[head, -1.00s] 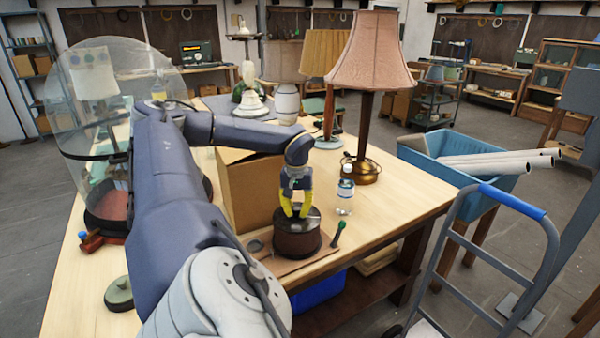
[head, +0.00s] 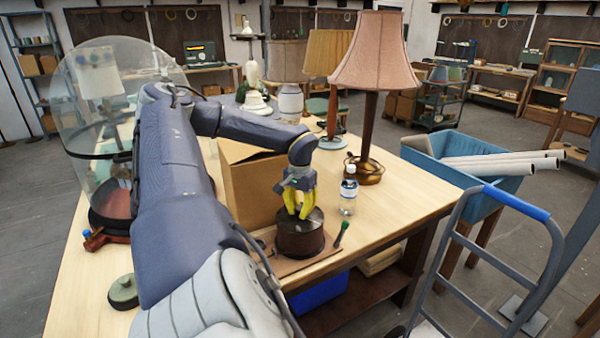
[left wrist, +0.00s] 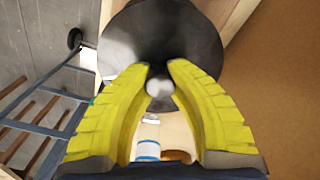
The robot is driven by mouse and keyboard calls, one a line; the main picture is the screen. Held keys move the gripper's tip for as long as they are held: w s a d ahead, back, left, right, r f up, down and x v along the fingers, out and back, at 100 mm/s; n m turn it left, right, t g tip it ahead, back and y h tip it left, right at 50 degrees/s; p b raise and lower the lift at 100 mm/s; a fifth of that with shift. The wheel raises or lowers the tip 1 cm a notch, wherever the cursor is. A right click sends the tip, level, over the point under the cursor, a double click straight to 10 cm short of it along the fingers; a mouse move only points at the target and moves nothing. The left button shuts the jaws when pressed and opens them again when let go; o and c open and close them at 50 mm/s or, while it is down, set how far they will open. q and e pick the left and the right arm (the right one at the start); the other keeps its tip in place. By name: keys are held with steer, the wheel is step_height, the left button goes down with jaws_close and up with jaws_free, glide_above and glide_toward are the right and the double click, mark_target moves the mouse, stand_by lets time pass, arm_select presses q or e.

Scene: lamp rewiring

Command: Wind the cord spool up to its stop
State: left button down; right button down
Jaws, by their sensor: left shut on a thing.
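The cord spool (head: 300,241) is a dark brown drum with a dark metal top, standing upright on a thin wooden board (head: 283,266) near the table's front edge. In the left wrist view its round dark top (left wrist: 158,30) fills the upper middle. My left gripper (head: 297,214) points down onto the spool's top from above. Its yellow fingers (left wrist: 157,72) are shut on a small grey knob (left wrist: 157,87) there, partly hidden between the fingertips. Any cord on the drum is too small to make out. My right gripper is not in view.
A cardboard box (head: 252,190) stands close behind and left of the spool. A small bottle (head: 348,191) stands behind it to the right, and a green-handled tool (head: 342,233) is close on its right. A pink-shaded lamp (head: 369,55) stands farther back. The table's right side is clear.

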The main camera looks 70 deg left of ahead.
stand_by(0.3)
arm_select(q)
steer(key=c, duration=1.1)
jaws_free()
steer(key=shift+r, duration=3.75)
